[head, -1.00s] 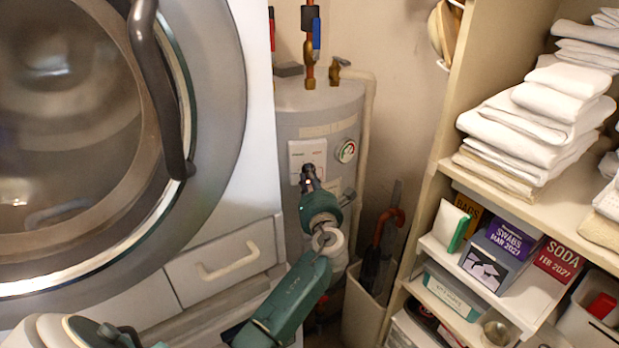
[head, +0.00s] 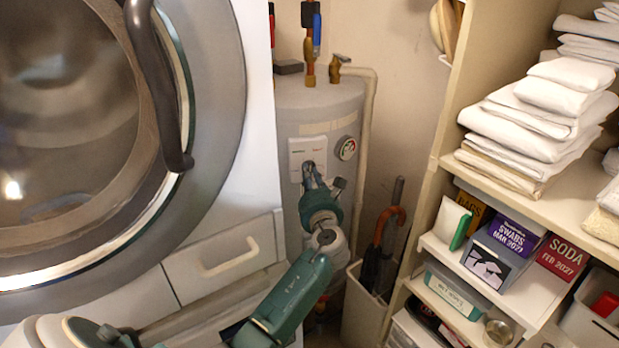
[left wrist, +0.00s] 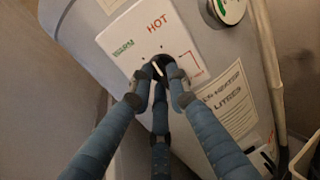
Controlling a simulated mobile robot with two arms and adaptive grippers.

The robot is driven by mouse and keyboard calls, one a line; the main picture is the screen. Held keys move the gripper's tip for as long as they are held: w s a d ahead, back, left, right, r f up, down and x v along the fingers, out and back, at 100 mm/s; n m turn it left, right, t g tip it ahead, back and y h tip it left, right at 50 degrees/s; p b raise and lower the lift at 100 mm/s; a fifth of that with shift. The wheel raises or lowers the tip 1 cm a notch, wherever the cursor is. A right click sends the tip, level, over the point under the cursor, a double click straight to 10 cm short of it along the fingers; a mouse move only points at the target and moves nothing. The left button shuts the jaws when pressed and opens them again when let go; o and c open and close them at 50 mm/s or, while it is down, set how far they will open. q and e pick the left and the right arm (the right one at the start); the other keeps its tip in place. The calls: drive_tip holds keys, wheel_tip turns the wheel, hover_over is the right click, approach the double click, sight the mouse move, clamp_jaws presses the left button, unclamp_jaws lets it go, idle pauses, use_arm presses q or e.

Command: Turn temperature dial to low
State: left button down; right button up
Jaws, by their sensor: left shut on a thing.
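The water heater (head: 291,109) is a grey tank with a white control panel (head: 296,146) on its front. In the left wrist view the panel (left wrist: 120,35) reads "WARM" on the left and "HOT" on the right. The temperature dial (left wrist: 156,72) is a small dark knob with a light pointer mark, low on the panel, partly hidden by fingers. My left gripper (head: 313,178) reaches the panel from below. In the wrist view its blue fingers (left wrist: 157,77) are shut around the dial. The dial's exact setting is hard to read.
A round gauge (head: 347,148) sits right of the panel. The washing machine (head: 258,120) stands close on the left. A bin with umbrellas (head: 362,318) and the towel shelves (head: 440,130) are on the right. Pipes rise from the tank top.

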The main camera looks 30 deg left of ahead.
use_arm(q)
drive_tip(key=shift+w+d+f+n+b, duration=0.15)
drive_tip(key=shift+n+b, duration=1.65)
drive_tip(key=shift+n, duration=1.25)
drive_tip(key=shift+s+f+n+b, duration=0.1)
drive_tip(key=shift+n+b, duration=1.75)
drive_tip(key=shift+n, duration=1.25)
drive_tip(key=shift+w+d+f+n+b, duration=0.15)
drive_tip(key=shift+n+b, duration=1.65)
drive_tip(key=shift+n, duration=1.25)
drive_tip(key=shift+a, duration=0.1)
drive_tip(key=c, duration=1.7)
unclamp_jaws()
drive_tip(key=shift+r, duration=0.1)
drive_tip(key=shift+o, duration=0.2)
drive_tip(key=shift+s, duration=0.1)
drive_tip(key=v, duration=0.7)
drive_tip(key=shift+s, duration=0.2)
